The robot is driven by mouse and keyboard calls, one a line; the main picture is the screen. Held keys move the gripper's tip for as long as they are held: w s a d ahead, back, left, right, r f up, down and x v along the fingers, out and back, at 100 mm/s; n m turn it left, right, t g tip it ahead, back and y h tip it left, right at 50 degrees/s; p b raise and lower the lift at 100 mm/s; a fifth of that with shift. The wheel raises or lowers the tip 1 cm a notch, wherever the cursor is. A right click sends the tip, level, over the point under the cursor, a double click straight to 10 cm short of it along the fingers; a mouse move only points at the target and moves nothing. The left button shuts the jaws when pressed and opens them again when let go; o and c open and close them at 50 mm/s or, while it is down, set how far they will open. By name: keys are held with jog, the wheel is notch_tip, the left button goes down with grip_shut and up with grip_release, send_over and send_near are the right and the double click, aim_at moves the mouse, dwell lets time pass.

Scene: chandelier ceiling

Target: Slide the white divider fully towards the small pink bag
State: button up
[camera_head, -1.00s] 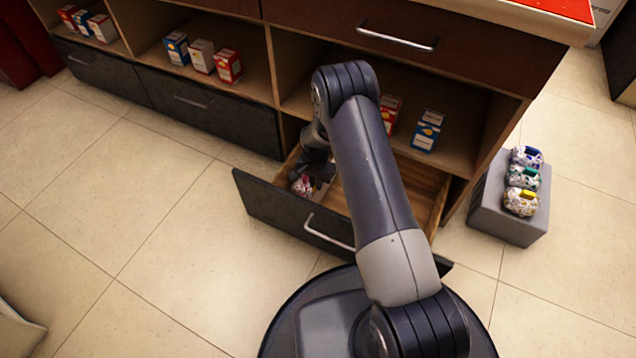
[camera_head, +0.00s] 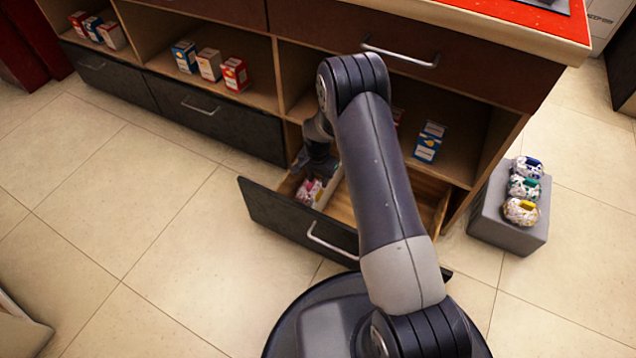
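The open drawer (camera_head: 282,224) sticks out from the lower cabinet, with a dark front and a light wooden inside. The small pink bag (camera_head: 308,190) lies at the drawer's left end. The white divider (camera_head: 329,187) stands just right of the bag, very close to it; I cannot tell whether they touch. My gripper (camera_head: 318,166) is over the left back part of the drawer, by the far end of the divider. Its fingertips are small and dark, so I cannot tell whether it is open or touches the divider. My arm hides the middle of the drawer.
Boxes stand on the shelves above, including a blue and white box (camera_head: 428,143) and a red box (camera_head: 235,75). A grey block (camera_head: 508,222) with several patterned bags stands on the floor at right.

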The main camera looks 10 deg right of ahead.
aim_at(321, 193)
notch_tip(321, 193, up, 4)
jog(key=shift+r+p, duration=0.1)
jog(key=shift+p, duration=0.4)
notch_tip(321, 193, down, 11)
jog(key=b, duration=0.4)
jog(key=shift+d, duration=0.1)
jog(key=shift+s+d, duration=0.25)
jog(key=shift+d, duration=0.05)
jog(key=shift+r, duration=0.1)
